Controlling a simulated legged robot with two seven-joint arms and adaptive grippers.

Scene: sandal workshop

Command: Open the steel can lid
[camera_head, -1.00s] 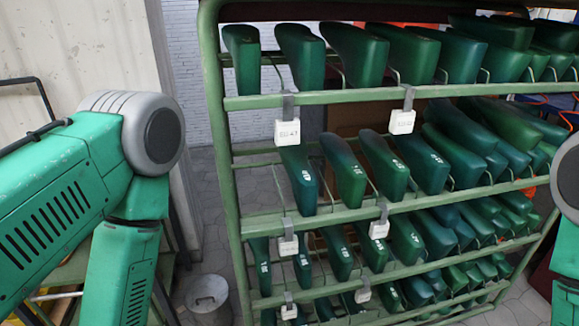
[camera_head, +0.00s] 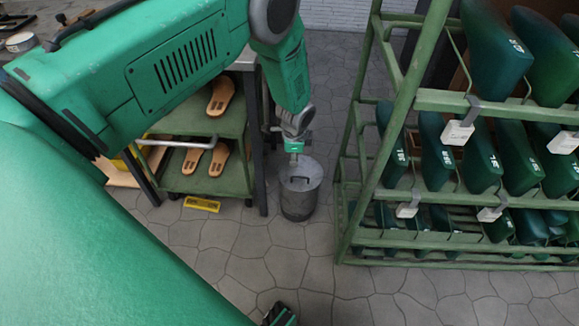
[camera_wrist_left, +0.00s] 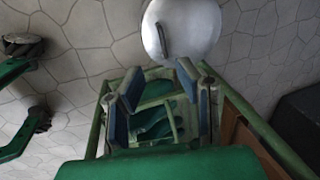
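The steel can (camera_head: 298,204) stands on the stone floor between a green shelf unit and a rack. Its round grey lid (camera_head: 312,172) sits on top, with a dark handle across it. In the left wrist view the lid (camera_wrist_left: 205,28) and its handle (camera_wrist_left: 162,40) show beyond my fingertips. My left gripper (camera_head: 293,157) points down just above the lid at its back edge. In the left wrist view its two blue-padded fingers (camera_wrist_left: 152,92) are spread with nothing held between them. The gripper looks apart from the handle.
The green metal rack (camera_head: 385,150) with green shoe lasts stands close on the right. The green shelf unit (camera_head: 236,124) with sandal soles (camera_head: 221,95) stands close on the left. A yellow level (camera_head: 202,204) lies at its base. The floor in front of the can is clear.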

